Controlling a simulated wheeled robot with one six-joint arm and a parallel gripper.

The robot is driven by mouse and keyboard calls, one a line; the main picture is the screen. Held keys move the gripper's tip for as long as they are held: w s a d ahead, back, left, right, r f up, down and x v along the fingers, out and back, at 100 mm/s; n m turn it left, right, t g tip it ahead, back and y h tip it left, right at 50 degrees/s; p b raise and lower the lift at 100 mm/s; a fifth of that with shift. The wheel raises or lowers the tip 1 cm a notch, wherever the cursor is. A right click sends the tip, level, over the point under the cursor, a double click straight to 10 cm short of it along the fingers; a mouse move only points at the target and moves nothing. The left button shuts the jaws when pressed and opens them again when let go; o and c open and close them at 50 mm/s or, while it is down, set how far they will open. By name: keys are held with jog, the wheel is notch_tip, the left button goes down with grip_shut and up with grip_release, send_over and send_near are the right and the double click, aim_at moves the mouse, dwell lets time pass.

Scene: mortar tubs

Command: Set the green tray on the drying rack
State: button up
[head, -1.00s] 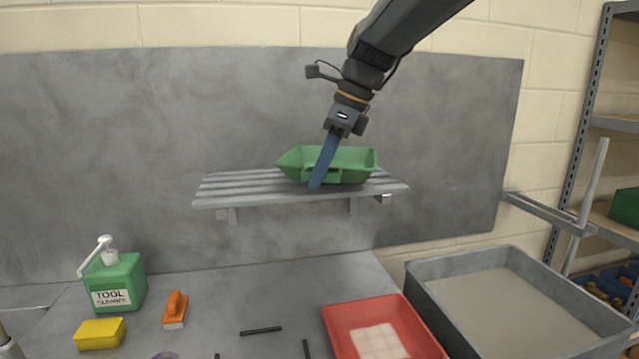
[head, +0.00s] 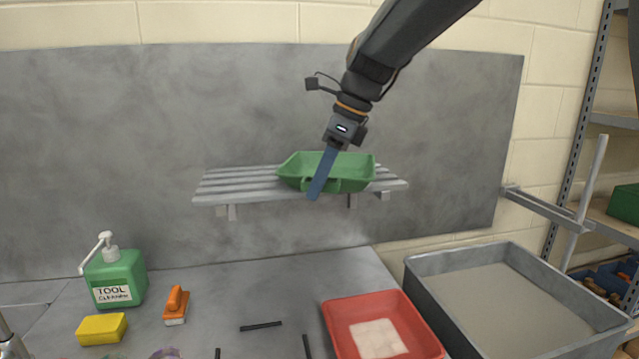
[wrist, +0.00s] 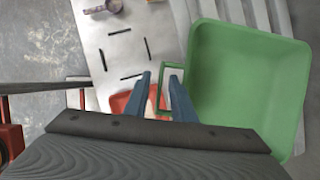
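The green tray (head: 345,170) sits at the right part of the grey slatted drying rack (head: 235,184), its near side at the rack's front edge. In the wrist view the tray (wrist: 245,80) fills the right side, with pale slats behind it. Its small loop handle (wrist: 165,68) sticks out to the left. My gripper (head: 314,196) is at the tray's front. In the wrist view its two blue fingers (wrist: 161,78) are spread apart, with one side of the loop between them and a gap showing. Contact between tray and slats is hidden.
Below are a red tub (head: 338,325) with a pale block, a grey mortar tub (head: 440,300), a green cleaner bottle (head: 118,280), a yellow sponge (head: 101,328) and an orange-handled tool (head: 176,305). The rack's left half is empty. A shelf unit (head: 575,180) stands at right.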

jog(key=b+v, duration=0.2)
jog(key=v, duration=1)
